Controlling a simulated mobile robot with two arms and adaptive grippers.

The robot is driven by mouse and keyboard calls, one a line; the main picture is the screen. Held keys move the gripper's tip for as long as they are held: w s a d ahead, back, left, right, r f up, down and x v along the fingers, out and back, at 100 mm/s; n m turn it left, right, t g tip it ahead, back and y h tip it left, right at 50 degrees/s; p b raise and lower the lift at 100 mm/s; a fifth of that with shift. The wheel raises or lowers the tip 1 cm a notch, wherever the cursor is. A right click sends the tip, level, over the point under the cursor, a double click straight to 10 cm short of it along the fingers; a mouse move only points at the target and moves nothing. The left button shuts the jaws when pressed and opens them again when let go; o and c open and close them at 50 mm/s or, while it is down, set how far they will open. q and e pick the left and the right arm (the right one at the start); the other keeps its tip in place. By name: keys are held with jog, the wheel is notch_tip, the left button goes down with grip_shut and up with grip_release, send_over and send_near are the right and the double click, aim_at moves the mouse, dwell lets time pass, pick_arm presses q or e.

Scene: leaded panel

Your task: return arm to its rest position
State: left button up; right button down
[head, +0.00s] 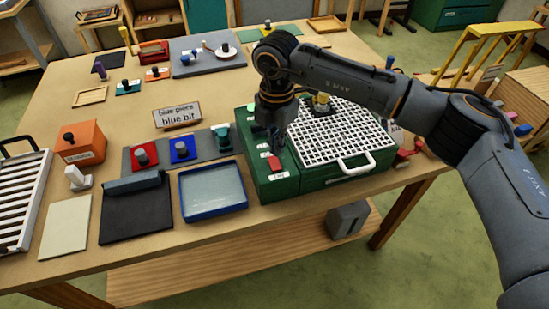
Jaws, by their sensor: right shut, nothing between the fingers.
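My right arm reaches in from the right and bends down over the green machine (320,178). My right gripper (274,148) points down above the machine's left part, near a red switch (273,163). Its fingers are small and dark here; they are shut and hold nothing. I cannot tell whether the fingertips touch the machine. A white grid (345,140) covers the machine's top, with a white handle (356,163) at its front. My left gripper is not in view.
Left of the machine are a blue tray (213,191), a grey rack (210,147) with coloured knobbed pieces, a "blue bit" sign (178,115), a black mat (136,215) and an orange block (82,143). A yellow rack (490,45) stands right. The table's middle is fairly clear.

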jog(key=shift+r+p, duration=0.3)
jog(key=shift+r, duration=0.6)
